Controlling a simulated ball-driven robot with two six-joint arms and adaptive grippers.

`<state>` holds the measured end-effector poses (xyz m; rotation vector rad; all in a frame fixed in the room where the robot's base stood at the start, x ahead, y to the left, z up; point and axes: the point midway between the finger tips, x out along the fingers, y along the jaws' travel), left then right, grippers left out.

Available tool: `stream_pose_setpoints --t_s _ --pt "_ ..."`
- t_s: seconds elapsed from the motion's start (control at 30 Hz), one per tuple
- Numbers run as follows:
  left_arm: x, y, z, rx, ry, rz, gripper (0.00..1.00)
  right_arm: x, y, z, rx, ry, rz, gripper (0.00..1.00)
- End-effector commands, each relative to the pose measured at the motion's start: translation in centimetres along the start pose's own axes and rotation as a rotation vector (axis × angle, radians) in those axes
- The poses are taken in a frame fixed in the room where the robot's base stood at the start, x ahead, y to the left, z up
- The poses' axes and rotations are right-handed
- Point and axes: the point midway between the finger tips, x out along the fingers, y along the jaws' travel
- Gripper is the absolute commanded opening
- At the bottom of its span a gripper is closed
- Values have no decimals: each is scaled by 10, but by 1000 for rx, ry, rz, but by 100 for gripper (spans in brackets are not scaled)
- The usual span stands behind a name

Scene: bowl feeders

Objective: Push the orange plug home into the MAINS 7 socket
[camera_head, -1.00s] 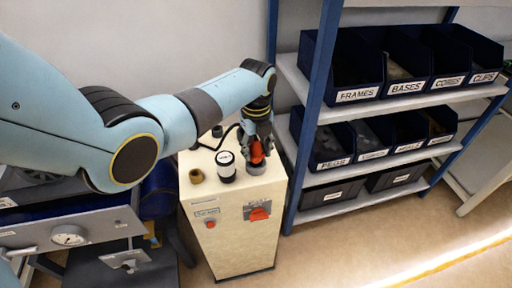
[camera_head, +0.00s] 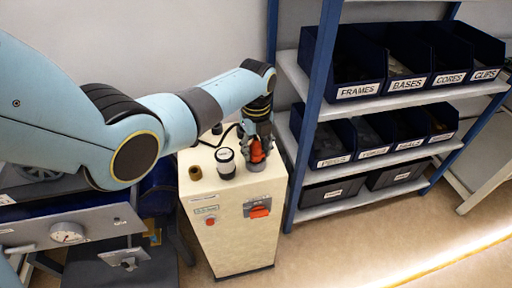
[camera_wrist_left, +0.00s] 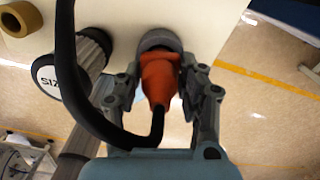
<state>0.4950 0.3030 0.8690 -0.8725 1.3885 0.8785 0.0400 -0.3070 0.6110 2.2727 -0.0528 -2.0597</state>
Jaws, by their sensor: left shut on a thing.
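The orange plug (camera_head: 257,152) is in my left gripper (camera_head: 257,140) at the right side of the cream cabinet top. In the left wrist view the plug (camera_wrist_left: 159,78) sits between the two fingers of the left gripper (camera_wrist_left: 165,100), which is shut on it. Its front end meets a grey round socket (camera_wrist_left: 160,40) on the cabinet; how deep it sits is hidden. A black cable (camera_wrist_left: 105,125) runs from the plug's back end and loops up to the left. I cannot read a MAINS 7 label. My right gripper is not in view.
The cream cabinet (camera_head: 232,225) carries a white-capped black knob (camera_head: 225,160) and a brass-coloured ring (camera_head: 195,173) left of the plug. A red switch (camera_head: 260,212) is on its front. A blue-framed shelf (camera_head: 300,130) with bins stands close on the right.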

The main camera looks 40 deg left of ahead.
Motion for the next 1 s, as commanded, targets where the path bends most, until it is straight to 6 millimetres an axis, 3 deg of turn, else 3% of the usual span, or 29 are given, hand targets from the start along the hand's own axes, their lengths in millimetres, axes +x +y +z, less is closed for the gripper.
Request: stream_pose_setpoints --t_s 0.97,1.0 --pt "12 0 0 0 0 -1 0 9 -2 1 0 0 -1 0" --pt "12 0 0 0 0 -1 43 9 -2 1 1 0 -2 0"
